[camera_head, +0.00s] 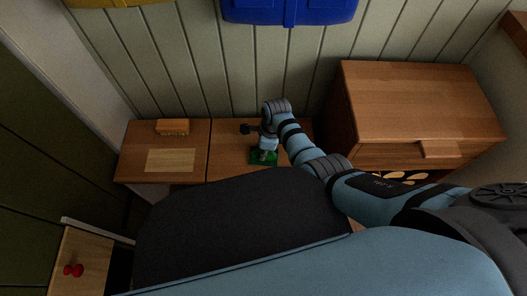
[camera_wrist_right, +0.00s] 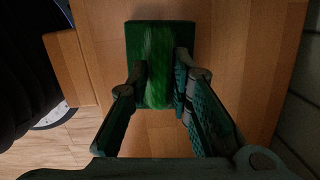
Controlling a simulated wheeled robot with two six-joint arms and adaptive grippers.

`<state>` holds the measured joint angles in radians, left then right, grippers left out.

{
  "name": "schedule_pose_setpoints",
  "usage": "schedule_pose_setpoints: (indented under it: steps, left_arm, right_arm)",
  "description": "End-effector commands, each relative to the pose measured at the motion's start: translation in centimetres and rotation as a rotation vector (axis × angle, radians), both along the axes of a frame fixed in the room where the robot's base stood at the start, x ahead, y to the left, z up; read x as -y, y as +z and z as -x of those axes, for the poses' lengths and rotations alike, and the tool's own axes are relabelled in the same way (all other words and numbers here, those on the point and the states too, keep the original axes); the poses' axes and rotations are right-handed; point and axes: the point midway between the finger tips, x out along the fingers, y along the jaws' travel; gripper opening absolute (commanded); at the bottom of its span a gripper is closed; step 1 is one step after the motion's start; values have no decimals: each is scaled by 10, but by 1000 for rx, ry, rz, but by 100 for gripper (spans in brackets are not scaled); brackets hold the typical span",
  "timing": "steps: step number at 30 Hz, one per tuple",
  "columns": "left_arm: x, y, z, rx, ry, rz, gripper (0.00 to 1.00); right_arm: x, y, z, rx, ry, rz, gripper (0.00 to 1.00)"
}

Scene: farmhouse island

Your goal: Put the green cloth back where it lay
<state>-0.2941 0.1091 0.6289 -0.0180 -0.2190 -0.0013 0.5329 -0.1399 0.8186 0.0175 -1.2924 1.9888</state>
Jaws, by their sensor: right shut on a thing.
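The green cloth (camera_head: 257,161) is a small dark green rectangle at the right part of the low wooden top, below my right gripper (camera_head: 265,151). In the right wrist view the cloth (camera_wrist_right: 155,38) appears as a flat, folded-looking block. My right gripper (camera_wrist_right: 159,78) is shut on it, with one finger on each side. I cannot tell whether the cloth touches the wood or hangs just above it. A pale rectangle (camera_head: 171,160) lies on the left part of the wooden top. My left gripper is not in view.
An orange-brown block (camera_head: 173,127) lies behind the pale rectangle. A wooden cabinet (camera_head: 420,100) with a handle stands to the right, close to my right arm. A plank wall (camera_head: 215,70) rises behind. A red knob (camera_head: 73,270) shows at the lower left.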

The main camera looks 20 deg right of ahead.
Motion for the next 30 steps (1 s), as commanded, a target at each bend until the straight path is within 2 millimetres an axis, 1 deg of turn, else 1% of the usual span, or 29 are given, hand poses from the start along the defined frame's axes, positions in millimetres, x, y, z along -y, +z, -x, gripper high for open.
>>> schedule_pose_setpoints:
  steps: [1,4,13,17,18,23,27,30]
  left_arm:
    - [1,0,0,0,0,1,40]
    - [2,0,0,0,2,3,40]
    - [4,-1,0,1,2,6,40]
    - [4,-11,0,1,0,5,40]
    - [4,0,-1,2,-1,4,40]
    - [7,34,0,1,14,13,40]
    - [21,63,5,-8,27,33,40]
    - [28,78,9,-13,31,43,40]
  right_arm:
    - [0,0,1,-3,0,1,24]
    - [0,0,1,-3,0,1,40]
    - [0,0,1,-1,0,1,40]
    - [0,-7,0,0,0,0,40]
    - [1,4,1,-1,0,1,40]
    - [9,50,-3,1,0,3,40]
    - [15,95,-3,2,1,1,40]
    - [19,120,-2,1,1,0,40]
